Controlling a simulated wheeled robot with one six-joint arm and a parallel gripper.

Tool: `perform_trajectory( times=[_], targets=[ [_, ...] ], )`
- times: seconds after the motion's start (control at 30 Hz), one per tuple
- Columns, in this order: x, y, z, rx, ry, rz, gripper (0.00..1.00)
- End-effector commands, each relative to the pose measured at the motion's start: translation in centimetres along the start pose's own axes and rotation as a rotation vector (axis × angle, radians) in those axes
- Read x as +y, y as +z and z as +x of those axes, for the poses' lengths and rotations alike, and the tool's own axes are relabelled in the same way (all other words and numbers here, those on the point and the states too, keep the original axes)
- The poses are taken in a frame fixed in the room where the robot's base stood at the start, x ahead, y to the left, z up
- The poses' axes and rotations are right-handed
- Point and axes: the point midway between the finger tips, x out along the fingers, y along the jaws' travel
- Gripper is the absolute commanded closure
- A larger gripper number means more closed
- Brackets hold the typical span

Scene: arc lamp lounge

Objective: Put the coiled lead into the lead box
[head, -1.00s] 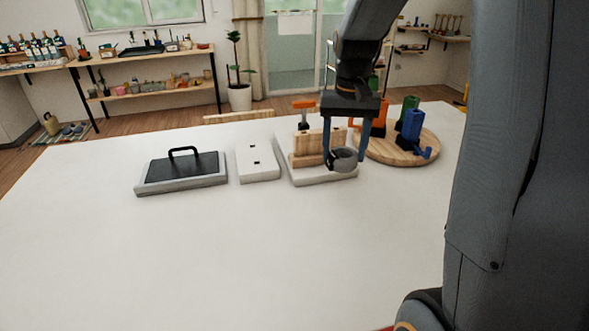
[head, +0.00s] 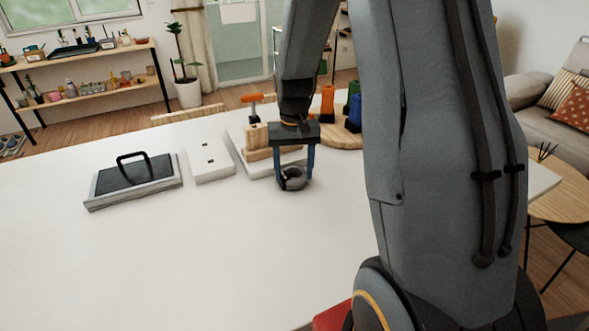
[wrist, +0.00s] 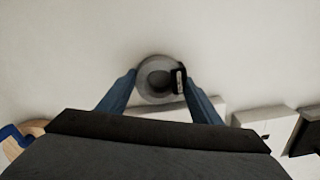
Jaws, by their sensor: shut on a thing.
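The coiled lead (head: 293,185) is a small grey ring with a dark band, which shows in the wrist view (wrist: 149,94). My gripper (head: 294,177) is shut on it, with one blue finger on each side. It is held over the white table, in front of the wooden block's white base; its exact height is hard to tell. A low grey box with a dark top and a black arched handle (head: 135,183) sits at the left and looks like the lead box. Its top appears closed, so its inside is hidden.
A round wooden board (head: 346,137) with coloured upright pieces is behind my arm. The front of the white table (head: 190,255) is clear.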

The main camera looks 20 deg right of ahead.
Motion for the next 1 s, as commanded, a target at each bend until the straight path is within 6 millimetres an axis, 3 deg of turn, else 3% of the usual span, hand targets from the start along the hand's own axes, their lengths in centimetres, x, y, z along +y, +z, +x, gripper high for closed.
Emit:
perform_trajectory(
  times=[0.2, 0.23, 0.33, 0.73, 1.0],
  targets=[
    [0.0, 0.0, 0.3, -0.001, 0.0, 0.0, 0.68],
    [0.0, 0.0, 0.3, 0.0, 0.0, 0.001, 0.38],
    [0.0, 0.0, 0.2, 0.0, 0.0, 0.001, 0.22],
    [0.0, -0.1, -0.4, 0.001, 0.0, 0.001, 0.22],
    [0.0, -0.2, -4.5, 0.005, -0.001, 0.001, 0.22]
  ],
)
